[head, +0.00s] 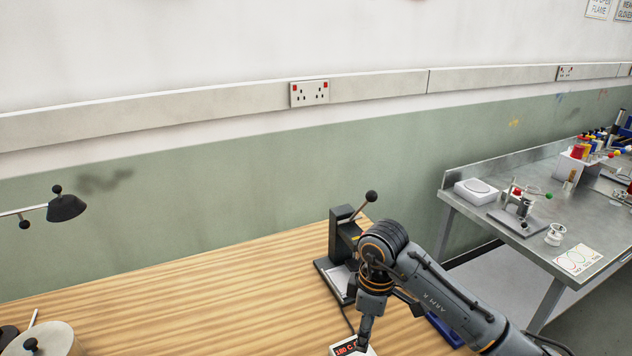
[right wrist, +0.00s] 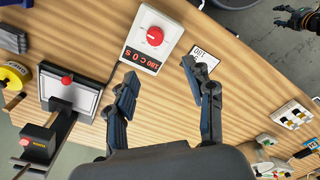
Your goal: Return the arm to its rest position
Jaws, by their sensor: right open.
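My right arm (head: 440,295) reaches in from the lower right of the head view, over the wooden bench. In the right wrist view my right gripper (right wrist: 160,78) is open, its two dark fingers spread with nothing between them. It points down at the bench near a white control box (right wrist: 155,38) with a red knob and a red-lit display. Part of that box (head: 347,347) shows at the bottom edge of the head view. A dark gripper, seemingly my left one (right wrist: 300,18), shows small at the top right of the wrist view, over the floor; its jaws are unclear.
A black lever press (head: 345,240) stands on the wooden bench (head: 200,290) beside my right arm. A lamp (head: 66,207) hangs at the left. A steel table (head: 590,225) with several items stands at the right. The bench's middle left is clear.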

